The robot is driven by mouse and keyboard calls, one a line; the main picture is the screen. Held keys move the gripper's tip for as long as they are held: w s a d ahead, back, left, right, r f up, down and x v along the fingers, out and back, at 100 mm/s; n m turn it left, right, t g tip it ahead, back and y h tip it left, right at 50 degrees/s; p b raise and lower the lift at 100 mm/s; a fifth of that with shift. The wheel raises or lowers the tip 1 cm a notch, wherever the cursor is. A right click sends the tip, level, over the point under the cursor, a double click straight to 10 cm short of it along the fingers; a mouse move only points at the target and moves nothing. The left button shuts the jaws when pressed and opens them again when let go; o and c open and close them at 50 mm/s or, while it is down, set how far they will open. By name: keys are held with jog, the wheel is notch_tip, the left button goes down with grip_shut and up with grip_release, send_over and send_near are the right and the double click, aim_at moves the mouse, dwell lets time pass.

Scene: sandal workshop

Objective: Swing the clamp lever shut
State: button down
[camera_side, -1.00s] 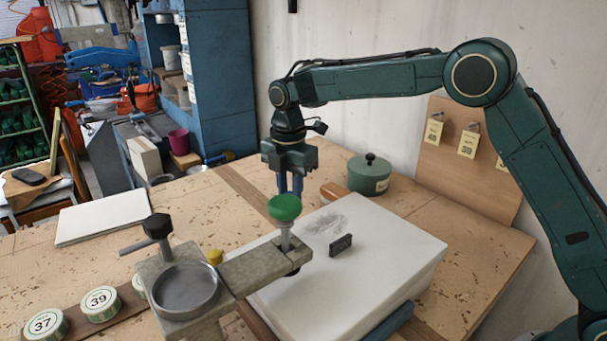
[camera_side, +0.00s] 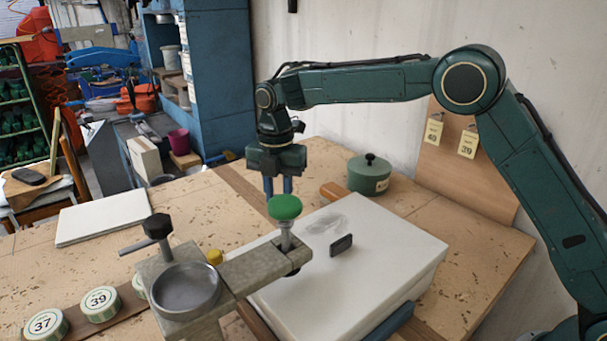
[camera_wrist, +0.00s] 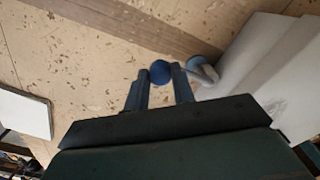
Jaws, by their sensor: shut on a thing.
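My gripper (camera_side: 277,187) points down over the bench behind the white slab's left corner, beyond a green-knobbed fixture. In the wrist view, my gripper (camera_wrist: 160,80) has its two fingers closed around a round blue knob (camera_wrist: 160,71), which shows between the fingertips. I take this to be the knob of the clamp lever. A short grey bar (camera_wrist: 205,76) and a blue-teal round part (camera_wrist: 200,62) lie just right of the fingers, beside the white slab. In the side view, the knob and lever are hidden behind the fixture and slab.
The white slab (camera_side: 385,263) carries a small dark block (camera_side: 341,245) and a grey smudge. The fixture with a green knob (camera_side: 285,207) and round metal dish (camera_side: 186,288) stands in front. A green lidded pot (camera_side: 369,174) is behind.

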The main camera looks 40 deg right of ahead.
jog(key=c, duration=1.2)
grip_release()
jog(key=shift+a, duration=0.1)
jog(key=shift+o, duration=0.2)
jog(key=shift+r, duration=0.15)
notch_tip(320, 180, up, 14)
jog(key=shift+f, duration=0.2)
